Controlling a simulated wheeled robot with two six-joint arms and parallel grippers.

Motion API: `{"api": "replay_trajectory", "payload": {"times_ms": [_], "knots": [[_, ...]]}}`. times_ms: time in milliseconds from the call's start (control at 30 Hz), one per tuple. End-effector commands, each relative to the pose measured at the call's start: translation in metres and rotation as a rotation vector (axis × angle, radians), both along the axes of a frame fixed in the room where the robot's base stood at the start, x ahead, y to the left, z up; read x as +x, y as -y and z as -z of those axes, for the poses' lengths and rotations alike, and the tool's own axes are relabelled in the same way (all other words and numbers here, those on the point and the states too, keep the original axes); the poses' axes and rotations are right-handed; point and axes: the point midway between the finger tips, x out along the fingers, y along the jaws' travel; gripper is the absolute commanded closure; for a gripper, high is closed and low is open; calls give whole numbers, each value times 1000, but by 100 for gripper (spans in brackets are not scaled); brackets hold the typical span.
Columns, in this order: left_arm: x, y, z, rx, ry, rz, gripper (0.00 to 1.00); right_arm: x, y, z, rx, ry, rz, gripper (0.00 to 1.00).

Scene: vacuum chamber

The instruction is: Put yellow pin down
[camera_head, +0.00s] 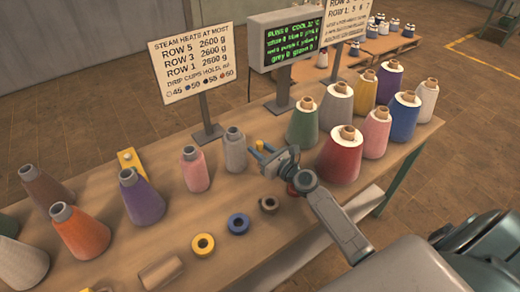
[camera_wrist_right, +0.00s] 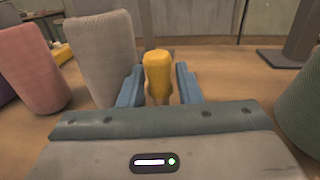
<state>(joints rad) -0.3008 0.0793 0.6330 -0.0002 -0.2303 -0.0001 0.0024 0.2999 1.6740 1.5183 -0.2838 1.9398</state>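The yellow pin (camera_head: 260,145) is upright at the table's middle, just right of the grey cone (camera_head: 234,150). It also shows in the right wrist view (camera_wrist_right: 158,75), with a yellow top and a paler lower part. My right gripper (camera_head: 264,151) is low over the table, its blue fingers on either side of the pin. In the wrist view, the fingers (camera_wrist_right: 159,85) stand apart with a narrow gap beside the pin on each side. The pin's foot is hidden by the gripper body, so I cannot see its contact with the table. My left gripper is not in view.
Several yarn cones stand close on the right, with a green cone (camera_head: 302,124) nearest my gripper. More cones stand on the left. Yellow (camera_head: 203,245), blue (camera_head: 238,223) and dark (camera_head: 268,204) rings lie in front. Sign posts (camera_head: 207,112) stand behind.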

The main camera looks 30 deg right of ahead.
Motion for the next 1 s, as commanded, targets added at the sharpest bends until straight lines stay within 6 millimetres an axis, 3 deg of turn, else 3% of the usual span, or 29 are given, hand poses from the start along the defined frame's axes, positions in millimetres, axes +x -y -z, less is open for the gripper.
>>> {"api": "replay_trajectory", "payload": {"times_ms": [333, 800, 1000], "knots": [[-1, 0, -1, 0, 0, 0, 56, -7, 3, -1, -2, -2, 0, 69], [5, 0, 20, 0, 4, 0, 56, -92, 28, 1, -4, -2, -3, 69], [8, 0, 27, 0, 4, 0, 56, -111, 34, -1, -2, 0, -1, 69]]}}
